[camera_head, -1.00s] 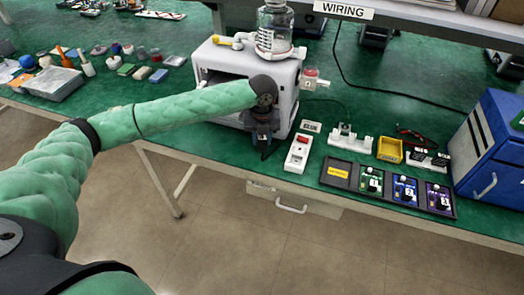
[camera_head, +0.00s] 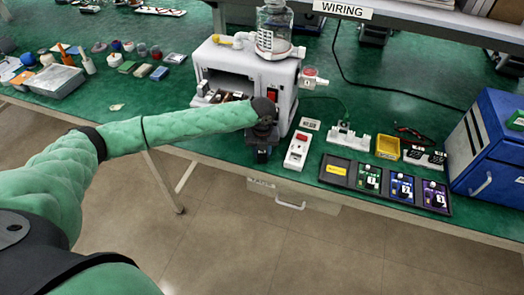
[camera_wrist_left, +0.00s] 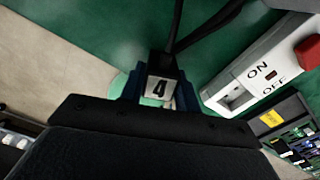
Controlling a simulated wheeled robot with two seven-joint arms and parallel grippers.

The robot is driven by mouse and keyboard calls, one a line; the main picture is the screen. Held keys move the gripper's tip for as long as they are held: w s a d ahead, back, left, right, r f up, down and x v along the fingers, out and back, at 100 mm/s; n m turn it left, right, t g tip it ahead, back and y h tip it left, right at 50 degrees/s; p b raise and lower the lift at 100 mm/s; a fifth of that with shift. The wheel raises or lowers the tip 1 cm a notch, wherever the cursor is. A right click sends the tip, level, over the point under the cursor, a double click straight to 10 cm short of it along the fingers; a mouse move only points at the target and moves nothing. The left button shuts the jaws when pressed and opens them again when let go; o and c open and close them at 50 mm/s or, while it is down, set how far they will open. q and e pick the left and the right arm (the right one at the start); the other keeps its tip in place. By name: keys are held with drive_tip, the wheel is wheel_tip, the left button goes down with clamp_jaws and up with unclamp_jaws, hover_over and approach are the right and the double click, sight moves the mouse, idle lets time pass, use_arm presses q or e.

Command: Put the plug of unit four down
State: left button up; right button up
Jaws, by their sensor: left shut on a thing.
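The plug of unit four (camera_wrist_left: 159,87) is black with a white label reading 4. In the left wrist view it sits between the fingers of my left gripper, with its dark cable running up. My left gripper (camera_head: 262,155) is shut on the plug, by the table's front edge in front of the white machine. The plug is hard to make out in the head view. I cannot tell whether it touches the table. A white switch block (camera_head: 297,150) with a red switch is just to the right; its ON and OFF marks (camera_wrist_left: 262,75) show in the wrist view. My right gripper is not in view.
The white machine (camera_head: 290,75) with a glass jar stands behind the gripper. A black tray (camera_head: 340,180) with units 1, 2 and 3 and a yellow-labelled compartment lies to the right. A power strip (camera_head: 350,140), yellow bin (camera_head: 387,147) and blue cabinet (camera_head: 490,140) are further right.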

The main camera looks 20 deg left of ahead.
use_arm(q)
drive_tip(key=shift+f, duration=0.15)
drive_tip(key=o, duration=1)
drive_tip(key=shift+c, duration=0.2)
drive_tip(key=shift+r, duration=0.6)
wheel_tip(320, 180, up, 11)
drive_tip(key=b, duration=0.4)
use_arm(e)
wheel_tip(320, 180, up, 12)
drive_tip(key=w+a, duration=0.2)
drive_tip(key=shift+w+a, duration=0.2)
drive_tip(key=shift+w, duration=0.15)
